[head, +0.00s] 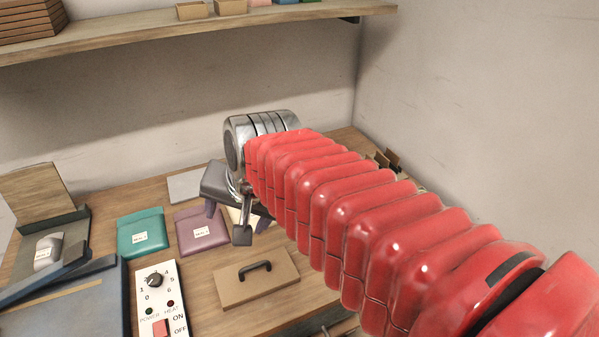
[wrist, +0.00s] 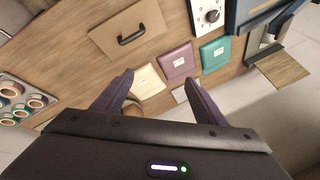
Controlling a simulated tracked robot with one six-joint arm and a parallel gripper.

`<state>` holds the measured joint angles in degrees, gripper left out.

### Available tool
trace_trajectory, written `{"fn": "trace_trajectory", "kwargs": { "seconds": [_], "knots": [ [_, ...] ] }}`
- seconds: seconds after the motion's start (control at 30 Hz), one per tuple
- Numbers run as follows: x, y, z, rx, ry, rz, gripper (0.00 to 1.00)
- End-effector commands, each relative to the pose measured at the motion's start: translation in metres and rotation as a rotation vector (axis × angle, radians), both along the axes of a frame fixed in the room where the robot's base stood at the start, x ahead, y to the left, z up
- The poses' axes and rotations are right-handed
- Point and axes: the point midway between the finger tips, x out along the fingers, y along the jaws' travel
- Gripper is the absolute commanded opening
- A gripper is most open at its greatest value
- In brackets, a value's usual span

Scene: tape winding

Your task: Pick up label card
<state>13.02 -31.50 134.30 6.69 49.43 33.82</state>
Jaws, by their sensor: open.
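I cannot tell for certain which piece is the label card. A flat cream piece with small print (wrist: 147,81) lies on the bench between my fingers in the wrist view. In the head view, only part of it (head: 236,214) shows below my gripper (head: 238,213). My gripper (wrist: 158,80) is open, with its two dark purple fingers apart and nothing held between them. A purple packet (wrist: 176,62) and a teal packet (wrist: 214,54), both with small white labels, lie beside the cream piece.
A wooden panel with a black handle (head: 258,279) and a control box with a knob (head: 160,300) are nearer the front. A grey flat sheet (head: 186,186) lies behind. Tape rolls (wrist: 22,103) are at left in the wrist view. A shelf (head: 190,32) hangs above.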

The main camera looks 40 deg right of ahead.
Motion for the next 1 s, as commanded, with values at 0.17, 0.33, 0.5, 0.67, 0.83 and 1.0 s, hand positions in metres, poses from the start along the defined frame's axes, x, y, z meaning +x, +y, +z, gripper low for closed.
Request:
{"fn": "trace_trajectory", "kwargs": {
  "seconds": [0.17,0.33,0.5,0.67,0.83,1.0],
  "knots": [
    [0.027,-0.033,0.006,0.17,-0.013,-0.343,0.66],
    [0.049,-0.069,0.01,0.338,-0.034,-0.674,0.66],
    [0.069,-0.109,0.012,0.508,-0.064,-1.001,0.66],
    [0.083,-0.152,0.011,0.672,-0.096,-1.308,0.66],
    [0.094,-0.201,0.008,0.852,-0.141,-1.632,0.66],
    [0.099,-0.251,0.003,1.035,-0.189,-1.938,0.66]
  ]
}}
